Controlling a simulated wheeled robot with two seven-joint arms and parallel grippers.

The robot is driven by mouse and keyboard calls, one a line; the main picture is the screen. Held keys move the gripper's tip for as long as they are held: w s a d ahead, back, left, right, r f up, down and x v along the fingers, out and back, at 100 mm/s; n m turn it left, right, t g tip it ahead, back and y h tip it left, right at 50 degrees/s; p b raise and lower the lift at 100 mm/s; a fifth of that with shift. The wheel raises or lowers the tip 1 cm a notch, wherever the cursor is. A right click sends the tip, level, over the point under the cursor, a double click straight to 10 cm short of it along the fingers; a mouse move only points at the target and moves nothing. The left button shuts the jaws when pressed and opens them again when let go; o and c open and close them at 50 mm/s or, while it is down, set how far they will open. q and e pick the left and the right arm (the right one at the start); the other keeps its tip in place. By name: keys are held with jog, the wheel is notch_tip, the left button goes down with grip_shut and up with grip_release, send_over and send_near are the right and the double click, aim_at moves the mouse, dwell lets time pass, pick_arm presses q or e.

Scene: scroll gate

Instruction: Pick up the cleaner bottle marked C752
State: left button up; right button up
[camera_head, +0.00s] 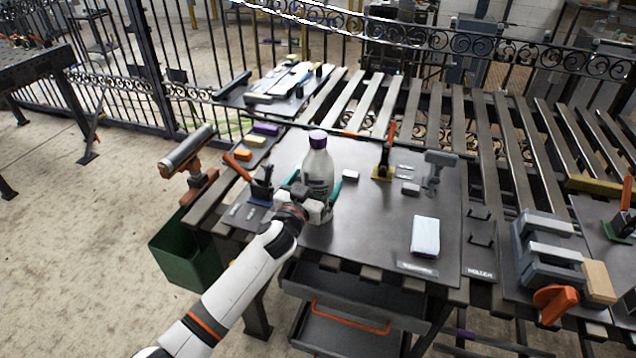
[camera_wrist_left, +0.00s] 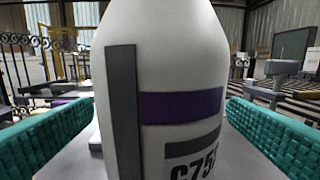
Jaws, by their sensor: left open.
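The cleaner bottle (camera_head: 318,165) is white with a purple cap and stands upright on the dark work plate (camera_head: 375,240). In the left wrist view the bottle (camera_wrist_left: 165,75) fills the middle, with a grey vertical bar, a purple band and a partly cut-off label that reads about "C752". My left gripper (camera_head: 318,195) is at the bottle's lower part, its teal fingers on either side. In the left wrist view the open left gripper (camera_wrist_left: 160,135) has a finger at each side, with gaps between them and the bottle. My right gripper is not in view.
A clamp with an orange handle (camera_head: 385,155) and a grey clamp (camera_head: 437,170) stand right of the bottle. A white block (camera_head: 425,237) lies at front right. A blue-based clamp (camera_head: 262,187) is close left of the gripper. A green bin (camera_head: 187,250) hangs at left.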

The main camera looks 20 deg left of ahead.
pick_arm(q)
jog(key=shift+w+d+f, duration=0.1)
jog(key=shift+w+d, duration=0.05)
jog(key=shift+w, duration=0.9)
jog(key=shift+s, duration=0.1)
jog(key=c, duration=1.3)
